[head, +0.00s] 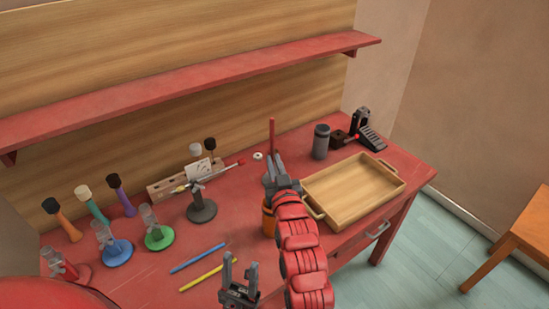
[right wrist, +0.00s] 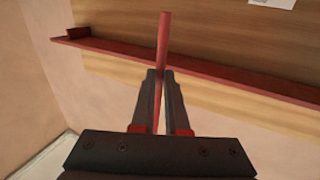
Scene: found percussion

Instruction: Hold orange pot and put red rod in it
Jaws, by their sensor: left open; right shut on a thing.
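The red rod (head: 272,131) stands upright in the jaws of my right gripper (head: 273,165), which is shut on it. In the right wrist view the rod (right wrist: 164,40) sticks out beyond the fingertips of the right gripper (right wrist: 161,76). The orange pot (head: 267,222) stands on the red table, mostly hidden behind my right arm; its opening cannot be made out. My left gripper (head: 239,275) is open and empty at the lower middle, nearer to me than the pot and apart from it.
A wooden tray (head: 318,210) lies right of the right arm. A dark canister (head: 321,142) and a black pedal (head: 370,138) stand behind it. Blue (head: 198,258) and yellow (head: 208,272) sticks lie left of the pot. Several mallets and stands fill the left. A red shelf (head: 190,88) overhangs the back.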

